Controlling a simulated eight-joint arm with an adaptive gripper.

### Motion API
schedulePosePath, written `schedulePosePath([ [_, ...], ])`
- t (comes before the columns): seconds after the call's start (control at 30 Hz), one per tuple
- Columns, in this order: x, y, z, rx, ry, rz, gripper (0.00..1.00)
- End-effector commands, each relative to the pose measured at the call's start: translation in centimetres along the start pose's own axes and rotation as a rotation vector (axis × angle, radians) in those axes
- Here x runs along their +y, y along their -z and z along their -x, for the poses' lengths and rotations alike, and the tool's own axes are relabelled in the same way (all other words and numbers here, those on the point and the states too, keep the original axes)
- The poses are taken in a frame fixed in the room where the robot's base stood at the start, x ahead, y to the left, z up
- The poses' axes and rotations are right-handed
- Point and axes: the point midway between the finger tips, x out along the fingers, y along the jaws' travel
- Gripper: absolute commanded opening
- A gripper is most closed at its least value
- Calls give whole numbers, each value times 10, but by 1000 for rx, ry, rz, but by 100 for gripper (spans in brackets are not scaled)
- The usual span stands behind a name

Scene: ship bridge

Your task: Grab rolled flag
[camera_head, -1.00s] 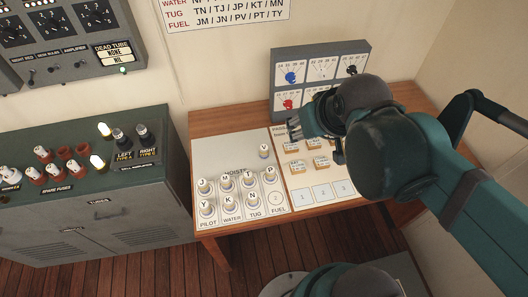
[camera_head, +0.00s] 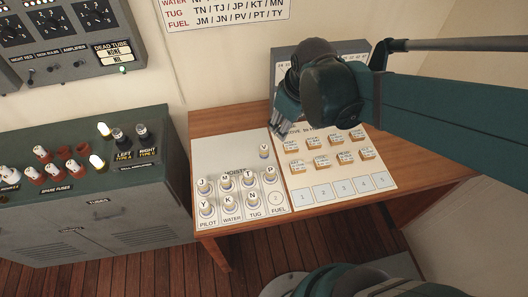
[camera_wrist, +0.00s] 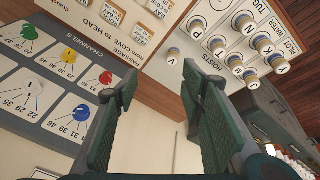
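The rolled flags are short pale cylinders with letters on their tops, standing upright on the white hoist board (camera_head: 225,150). One rolled flag marked V (camera_head: 264,152) stands apart, above the others; it also shows in the wrist view (camera_wrist: 172,55). Several more, such as the T flag (camera_head: 248,179) and the P flag (camera_head: 270,175), stand in rows in front. My gripper (camera_head: 279,129) is above the back of the desk, up and right of the V flag. In the wrist view my gripper (camera_wrist: 159,80) has its fingers spread with nothing between them, and the V flag appears beyond the fingertips.
A passage board (camera_head: 340,185) with several small labelled blocks (camera_head: 321,161) lies right of the hoist board. A grey channels panel with coloured knobs (camera_wrist: 68,57) stands behind, close to my gripper. A green cabinet (camera_head: 95,215) with red and white fuses stands left of the desk.

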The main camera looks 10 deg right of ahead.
Motion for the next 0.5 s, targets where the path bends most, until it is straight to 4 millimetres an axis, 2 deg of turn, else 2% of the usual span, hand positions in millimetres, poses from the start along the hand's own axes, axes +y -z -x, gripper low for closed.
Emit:
schedulePosePath([
  [0.5,-4,26,-62,-100,91,288,40],
])
